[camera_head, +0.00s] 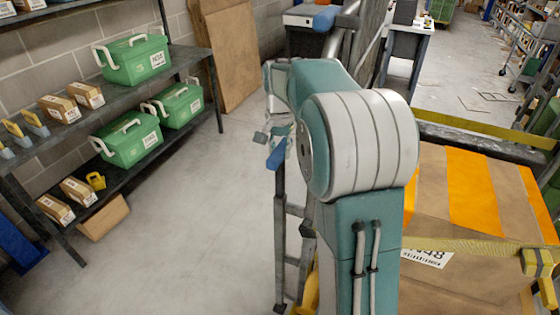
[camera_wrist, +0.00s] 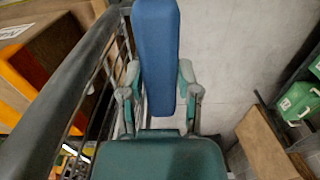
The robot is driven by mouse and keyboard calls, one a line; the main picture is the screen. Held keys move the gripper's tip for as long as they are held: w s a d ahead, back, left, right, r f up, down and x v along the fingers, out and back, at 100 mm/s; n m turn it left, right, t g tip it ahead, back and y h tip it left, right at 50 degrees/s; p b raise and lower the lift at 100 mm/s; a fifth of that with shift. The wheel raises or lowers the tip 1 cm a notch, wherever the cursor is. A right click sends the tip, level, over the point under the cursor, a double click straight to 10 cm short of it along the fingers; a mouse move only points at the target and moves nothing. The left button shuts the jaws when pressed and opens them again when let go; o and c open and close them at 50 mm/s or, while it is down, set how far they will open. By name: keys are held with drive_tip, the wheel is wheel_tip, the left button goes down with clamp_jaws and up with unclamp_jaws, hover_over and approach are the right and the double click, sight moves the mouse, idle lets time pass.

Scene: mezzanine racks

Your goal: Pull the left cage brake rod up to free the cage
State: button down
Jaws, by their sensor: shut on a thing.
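My gripper (camera_wrist: 160,95) has its two fingers on either side of a blue grip (camera_wrist: 156,50), which appears to be the handle of the cage brake rod. The fingers are closed on it. In the head view my gripper (camera_head: 280,135) is partly hidden behind my arm, and a small part of the blue grip (camera_head: 276,158) shows below the fingers. The dark metal cage (camera_head: 281,235) stands beside it, with its bars (camera_wrist: 62,105) at the left of the wrist view. The lower rod cannot be told apart from the cage frame.
A large brown box with orange stripes (camera_head: 440,190) sits in the cage at right. At left, a dark shelf rack (camera_head: 85,172) holds green cases (camera_head: 135,58) and small cartons. A wooden board (camera_head: 228,50) leans on the wall. The grey floor between is clear.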

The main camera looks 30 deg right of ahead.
drive_tip(key=shift+w+r, duration=0.1)
drive_tip(key=shift+r, duration=0.2)
drive_tip(key=c, duration=0.6)
unclamp_jaws()
drive_tip(key=shift+o, duration=1.4)
drive_tip(key=shift+f, duration=0.1)
wheel_tip(320, 180, up, 12)
